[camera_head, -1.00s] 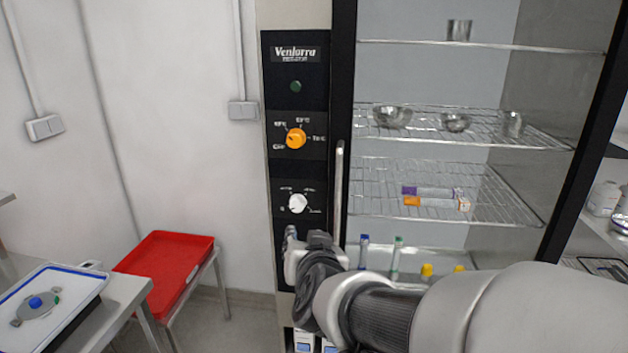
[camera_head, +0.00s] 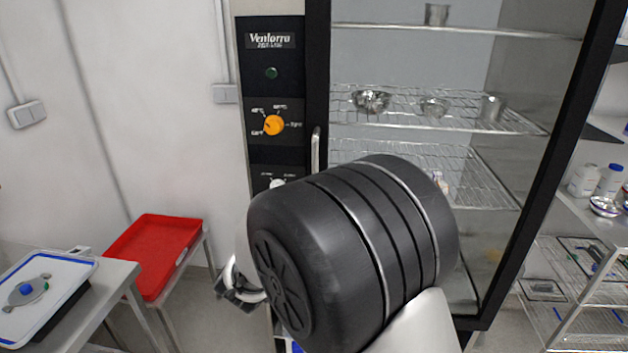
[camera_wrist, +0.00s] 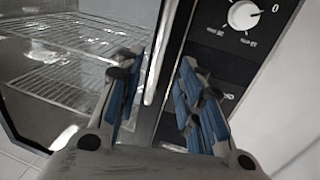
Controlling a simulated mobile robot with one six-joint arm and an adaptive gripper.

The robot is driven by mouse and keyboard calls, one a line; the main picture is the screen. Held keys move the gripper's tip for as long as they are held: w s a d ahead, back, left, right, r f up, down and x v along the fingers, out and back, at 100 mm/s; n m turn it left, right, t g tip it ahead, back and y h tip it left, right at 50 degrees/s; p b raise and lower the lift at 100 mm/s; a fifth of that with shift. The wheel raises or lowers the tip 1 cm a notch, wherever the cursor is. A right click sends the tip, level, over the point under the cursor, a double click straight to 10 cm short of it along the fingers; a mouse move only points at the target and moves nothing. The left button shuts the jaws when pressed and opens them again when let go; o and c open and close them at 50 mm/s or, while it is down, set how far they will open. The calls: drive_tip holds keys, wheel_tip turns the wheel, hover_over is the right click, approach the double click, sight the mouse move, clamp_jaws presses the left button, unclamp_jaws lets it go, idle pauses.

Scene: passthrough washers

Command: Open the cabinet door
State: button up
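The cabinet (camera_head: 318,60) has a black-framed glass door (camera_head: 575,130) that appears shut. Its vertical metal handle (camera_head: 315,150) is on the door's left side; my arm hides its lower part in the head view. In the wrist view the handle (camera_wrist: 160,55) is a bright bar running between the two blue-padded fingers of my gripper (camera_wrist: 160,100). The fingers are spread, with gaps beside the bar, so the gripper is open. I cannot tell how deep the bar sits between them. In the head view my arm mostly covers the gripper.
The control panel (camera_head: 270,80) with an orange knob (camera_head: 274,125) is left of the door. A red tray (camera_head: 150,255) on a stand and a table with a white tray (camera_head: 40,290) are at left. A wire shelf rack (camera_head: 590,290) with bottles above stands at right.

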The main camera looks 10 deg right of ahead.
drive_tip(key=b+x, duration=0.1)
drive_tip(key=x, duration=0.9)
drive_tip(key=shift+w, duration=0.15)
clamp_jaws()
idle(0.4)
